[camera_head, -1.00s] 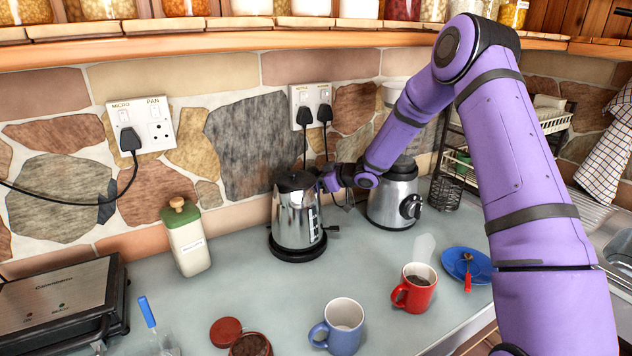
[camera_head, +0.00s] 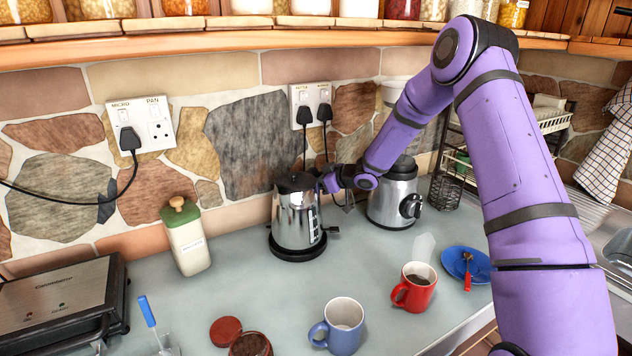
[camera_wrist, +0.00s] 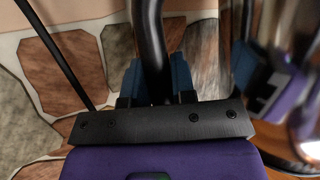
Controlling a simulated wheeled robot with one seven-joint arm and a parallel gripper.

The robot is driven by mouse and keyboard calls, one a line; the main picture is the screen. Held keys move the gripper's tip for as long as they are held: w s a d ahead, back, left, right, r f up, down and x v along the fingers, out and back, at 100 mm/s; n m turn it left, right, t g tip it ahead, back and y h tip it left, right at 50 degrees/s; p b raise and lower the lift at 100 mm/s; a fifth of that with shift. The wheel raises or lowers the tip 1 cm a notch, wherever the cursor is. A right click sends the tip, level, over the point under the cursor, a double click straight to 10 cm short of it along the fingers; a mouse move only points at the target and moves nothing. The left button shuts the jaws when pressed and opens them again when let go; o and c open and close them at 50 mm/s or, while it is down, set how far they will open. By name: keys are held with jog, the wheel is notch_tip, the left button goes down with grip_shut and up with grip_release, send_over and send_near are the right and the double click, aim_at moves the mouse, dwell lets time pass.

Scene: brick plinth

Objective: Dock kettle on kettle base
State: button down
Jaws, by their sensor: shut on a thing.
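The kettle (camera_head: 294,212) is shiny metal with a dark lid and stands upright at the back of the counter. The round black kettle base (camera_head: 297,252) is directly under it; the kettle looks seated on it, though any small gap is too small to tell. My gripper (camera_head: 328,182) is at the kettle's upper right side. In the wrist view its blue fingers (camera_wrist: 153,82) are shut around the black kettle handle (camera_wrist: 150,45). The kettle's shiny side (camera_wrist: 290,50) shows at the right of the wrist view.
A metal appliance with a knob (camera_head: 394,200) stands close right of the kettle. A green-lidded canister (camera_head: 187,242) is to the left. A blue mug (camera_head: 338,325) and a red mug (camera_head: 415,288) stand in front. Cords hang from the wall socket (camera_head: 311,103) behind the kettle.

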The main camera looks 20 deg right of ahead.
jog(key=shift+f, duration=0.25)
jog(key=c, duration=1.2)
grip_release()
jog(key=shift+f, duration=0.1)
jog(key=shift+s+d, duration=0.1)
jog(key=shift+v, duration=5.4)
